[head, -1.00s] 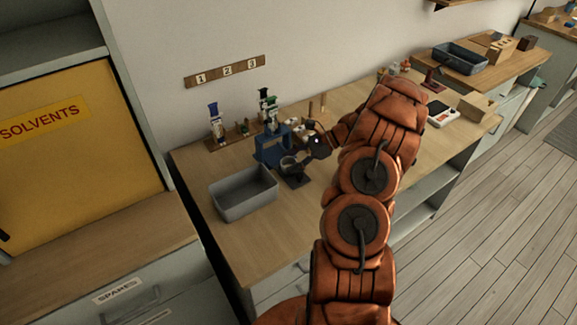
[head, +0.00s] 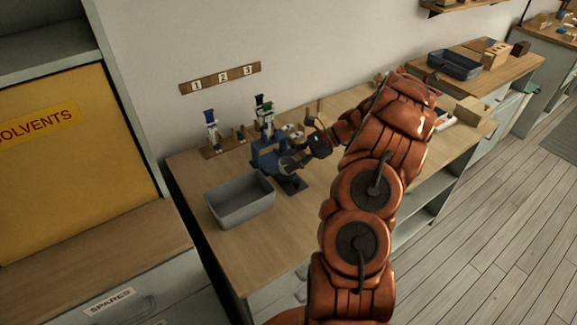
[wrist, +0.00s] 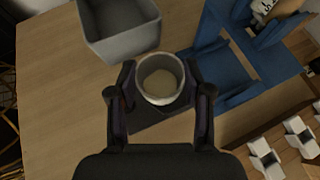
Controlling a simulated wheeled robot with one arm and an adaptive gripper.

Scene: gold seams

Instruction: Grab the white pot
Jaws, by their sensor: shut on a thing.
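The white pot (wrist: 161,80) looks pale grey-white, round and open at the top, with a beige inside. In the wrist view it stands between the two dark fingers of my gripper (wrist: 160,92), one on each side, and the gripper is shut on it. A dark pad (wrist: 150,122) shows below the pot. In the head view my gripper (head: 295,163) is low over the same dark pad (head: 293,186) and mostly hides the pot. I cannot tell whether the pot touches the pad.
A grey bin (head: 240,203) stands left of the gripper, close by. A blue stand (head: 264,157) is just behind it, also in the wrist view (wrist: 225,80). A rack with coloured-top items (head: 211,130) stands by the wall. The bench front (head: 262,252) is clear.

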